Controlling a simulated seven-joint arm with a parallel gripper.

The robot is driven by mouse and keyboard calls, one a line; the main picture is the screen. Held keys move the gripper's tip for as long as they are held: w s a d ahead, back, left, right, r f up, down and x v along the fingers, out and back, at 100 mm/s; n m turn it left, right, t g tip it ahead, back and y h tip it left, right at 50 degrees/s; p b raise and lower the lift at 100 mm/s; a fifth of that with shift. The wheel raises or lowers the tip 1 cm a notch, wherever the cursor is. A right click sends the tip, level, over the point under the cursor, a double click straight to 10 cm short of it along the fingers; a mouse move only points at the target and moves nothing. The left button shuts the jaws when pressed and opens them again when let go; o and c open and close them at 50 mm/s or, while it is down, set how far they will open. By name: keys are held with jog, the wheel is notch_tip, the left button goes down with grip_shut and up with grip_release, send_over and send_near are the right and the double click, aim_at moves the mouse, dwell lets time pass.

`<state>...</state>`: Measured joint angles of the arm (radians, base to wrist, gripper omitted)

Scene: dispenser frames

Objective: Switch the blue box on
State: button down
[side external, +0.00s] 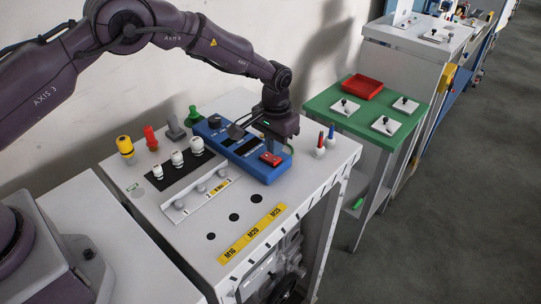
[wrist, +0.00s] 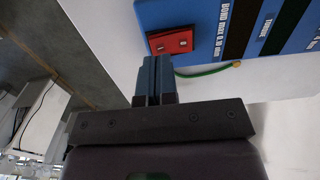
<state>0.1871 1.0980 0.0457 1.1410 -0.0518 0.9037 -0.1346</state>
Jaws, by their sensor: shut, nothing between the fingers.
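The blue box (side external: 233,147) lies on the white worktable, with a red switch (side external: 271,159) at its near right end. In the wrist view the box (wrist: 209,12) fills the upper right, and the red switch (wrist: 172,41) shows as a red plate at its corner. My gripper (side external: 287,149) is beside the box's right end, close to the switch. In the wrist view my gripper (wrist: 153,60) has its fingers together and empty, with the tips just below the switch. I cannot tell whether they touch the box. The switch's position is too small to read.
A black strip with white-topped pegs (side external: 178,159) and a grey rack (side external: 197,193) lie left of the box. Red and blue screwdriver-like tools (side external: 320,148) stand to its right. A green wire (wrist: 205,72) runs beside the box.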

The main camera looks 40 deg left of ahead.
aim_at(275, 159)
jog(key=shift+f, duration=1.25)
dwell(0.8)
jog(key=shift+r, duration=3.5)
jog(key=shift+s+a+f+g, duration=0.1)
jog(key=shift+s+f+g, duration=0.05)
jog(key=shift+s+f, duration=0.35)
jog(key=shift+s+a+f+g, duration=0.15)
jog(key=shift+s+f, duration=0.1)
jog(key=shift+s, duration=0.35)
jog(key=shift+s+a+r, duration=0.15)
jog(key=shift+s+r, duration=0.35)
jog(key=shift+s, duration=0.3)
jog(key=s+a+r+t, duration=0.3)
jog(key=s+a+r, duration=0.1)
jog(key=s+r, duration=0.8)
jog(key=s+a+r+t, duration=0.3)
jog(key=s+r, duration=0.9)
jog(key=s, duration=0.5)
jog(key=shift+a+r, duration=0.2)
jog(key=shift+a, duration=0.2)
